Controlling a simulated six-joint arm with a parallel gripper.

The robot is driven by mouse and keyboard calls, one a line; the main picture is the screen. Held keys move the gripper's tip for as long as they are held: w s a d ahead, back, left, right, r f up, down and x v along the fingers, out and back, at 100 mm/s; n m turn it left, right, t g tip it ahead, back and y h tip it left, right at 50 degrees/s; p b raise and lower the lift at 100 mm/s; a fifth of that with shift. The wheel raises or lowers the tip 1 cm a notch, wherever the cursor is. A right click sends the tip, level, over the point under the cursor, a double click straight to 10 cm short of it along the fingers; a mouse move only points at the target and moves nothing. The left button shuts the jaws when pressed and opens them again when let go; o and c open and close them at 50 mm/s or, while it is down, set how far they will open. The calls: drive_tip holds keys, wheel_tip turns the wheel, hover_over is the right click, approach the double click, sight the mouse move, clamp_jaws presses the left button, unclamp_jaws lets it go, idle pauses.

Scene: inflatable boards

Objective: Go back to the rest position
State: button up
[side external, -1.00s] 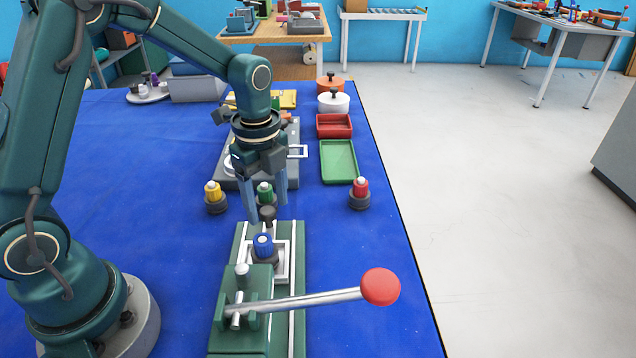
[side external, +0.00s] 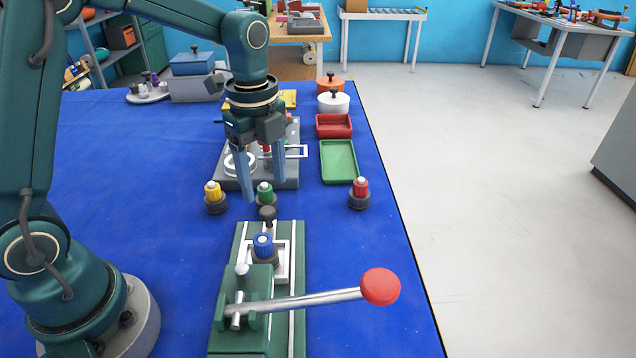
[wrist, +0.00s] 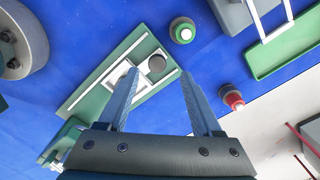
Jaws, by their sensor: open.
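My gripper (side external: 264,190) is open and empty, pointing down above the blue table in the side external view. It hangs behind the green press base, near the green-topped valve (side external: 265,194). In the wrist view my gripper (wrist: 158,88) shows two spread blue-grey fingers with nothing between them. The blue-topped valve (side external: 263,246) sits in the white frame on the green press base (side external: 297,310). The press has a metal lever with a red ball (side external: 380,287). In the wrist view the press base (wrist: 88,92) lies at the left and the green-topped valve (wrist: 182,31) at the top.
A yellow-topped valve (side external: 215,198) and a red-topped valve (side external: 359,194) stand on either side. A grey fixture (side external: 290,172) is behind. Green tray (side external: 338,162), red tray (side external: 334,125) and lidded pots are at the right back. The table's left middle is clear.

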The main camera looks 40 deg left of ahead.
drive_tip(key=shift+r, duration=0.1)
drive_tip(key=s+d+r+n+t, duration=0.2)
drive_tip(key=s+r+n+t, duration=0.3)
drive_tip(key=r, duration=0.4)
drive_tip(key=s+f+n, duration=0.2)
drive_tip(key=s+n, duration=0.6)
drive_tip(key=n, duration=0.5)
drive_tip(key=shift+d+f+t, duration=0.3)
drive_tip(key=shift+f, duration=0.1)
